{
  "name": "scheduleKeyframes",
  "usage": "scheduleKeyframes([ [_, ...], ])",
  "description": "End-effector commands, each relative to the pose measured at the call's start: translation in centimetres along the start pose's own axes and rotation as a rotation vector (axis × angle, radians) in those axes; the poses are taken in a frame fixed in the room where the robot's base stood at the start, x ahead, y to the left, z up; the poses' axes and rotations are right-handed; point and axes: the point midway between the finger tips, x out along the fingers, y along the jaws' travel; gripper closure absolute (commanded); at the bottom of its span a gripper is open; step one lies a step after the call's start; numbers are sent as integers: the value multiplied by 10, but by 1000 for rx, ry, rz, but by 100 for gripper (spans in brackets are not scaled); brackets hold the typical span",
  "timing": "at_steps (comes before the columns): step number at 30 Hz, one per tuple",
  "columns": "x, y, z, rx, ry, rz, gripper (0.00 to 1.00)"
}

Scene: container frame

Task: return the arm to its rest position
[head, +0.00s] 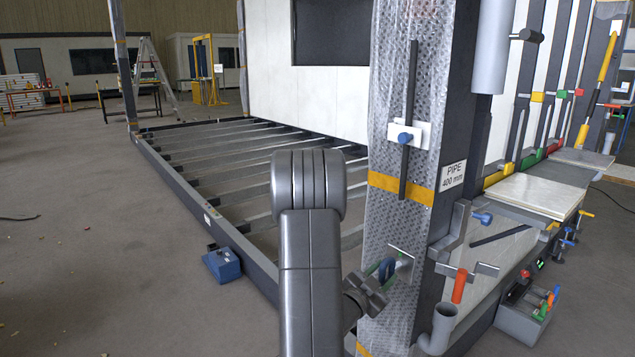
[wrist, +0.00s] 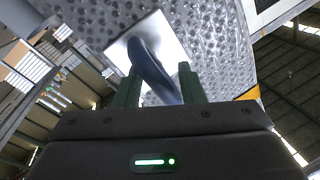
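My arm (head: 312,230) rises from the bottom of the head view and bends at its top, in front of the wrapped post. My gripper (head: 386,271) is low at the post's face, beside a blue knob on a pale plate. In the wrist view, the two dark green fingers of my gripper (wrist: 160,88) stand apart. The blue knob (wrist: 150,62) lies between and beyond them, in front of its pale plate (wrist: 172,38). A gap shows beside the knob, so the fingers look open around it. Whether one finger touches it, I cannot tell.
The wrapped post (head: 398,225) stands close to my gripper. A second blue knob (head: 405,138) holds a dark bar higher up. A red-handled clamp (head: 460,285) and a grey pipe elbow (head: 440,328) are at right.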

Motion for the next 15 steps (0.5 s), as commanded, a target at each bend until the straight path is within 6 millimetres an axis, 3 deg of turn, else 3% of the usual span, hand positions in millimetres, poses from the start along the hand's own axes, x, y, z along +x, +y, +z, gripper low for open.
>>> scheduleKeyframes([
  [15,0,-1,0,290,58,-1,64],
])
